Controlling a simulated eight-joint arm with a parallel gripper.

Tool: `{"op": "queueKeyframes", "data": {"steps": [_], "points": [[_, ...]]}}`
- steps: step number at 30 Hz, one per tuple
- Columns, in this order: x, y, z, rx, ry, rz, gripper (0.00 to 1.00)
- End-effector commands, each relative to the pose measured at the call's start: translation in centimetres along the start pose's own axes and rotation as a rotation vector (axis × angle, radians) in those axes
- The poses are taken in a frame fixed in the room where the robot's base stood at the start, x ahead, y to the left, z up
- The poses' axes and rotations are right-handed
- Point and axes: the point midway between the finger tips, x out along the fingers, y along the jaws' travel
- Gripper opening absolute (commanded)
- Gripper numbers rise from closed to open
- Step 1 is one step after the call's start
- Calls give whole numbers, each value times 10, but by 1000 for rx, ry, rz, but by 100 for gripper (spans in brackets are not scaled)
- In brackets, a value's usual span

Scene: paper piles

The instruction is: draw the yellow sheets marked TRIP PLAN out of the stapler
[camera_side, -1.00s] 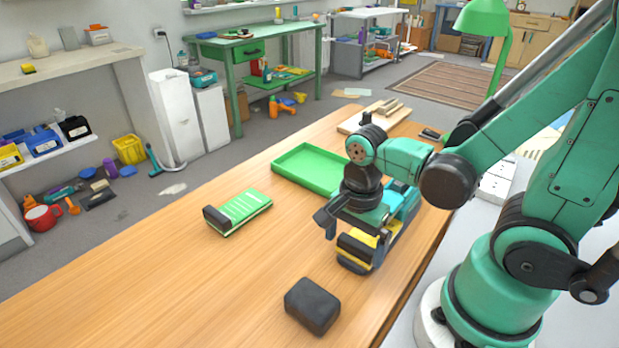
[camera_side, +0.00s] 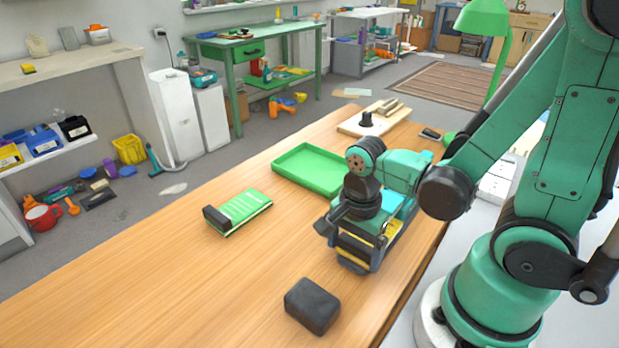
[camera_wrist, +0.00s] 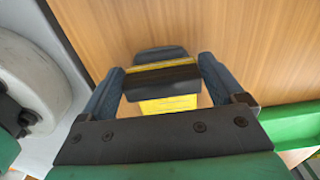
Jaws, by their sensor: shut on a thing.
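The yellow sheets (camera_wrist: 168,104) lie flat on the table, with the dark stapler (camera_wrist: 162,76) across their far end in the wrist view. A yellow strip also shows at the stapler's dark far end. In the side view the yellow sheets (camera_side: 362,233) are mostly hidden under my wrist, and the stapler (camera_side: 354,266) sticks out in front. Finger contact is partly hidden. The TRIP PLAN mark cannot be read.
A green tray (camera_side: 283,169) lies behind and left of my gripper. A green pad with a dark clip (camera_side: 240,210) lies to the left. A dark block (camera_side: 312,306) sits in front. A wooden board (camera_side: 352,127) is at the back. The table's front left (camera_side: 180,290) is clear.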

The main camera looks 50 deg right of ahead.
Motion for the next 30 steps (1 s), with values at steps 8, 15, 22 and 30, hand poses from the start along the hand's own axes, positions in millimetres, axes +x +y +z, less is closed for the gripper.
{"op": "queueKeyframes", "data": {"steps": [8,15,22,30], "points": [[-4,0,0,0,0,0,26],[-4,0,4,-3,0,0,26],[-4,0,17,-3,0,0,26],[-4,0,32,-3,0,0,26]]}}
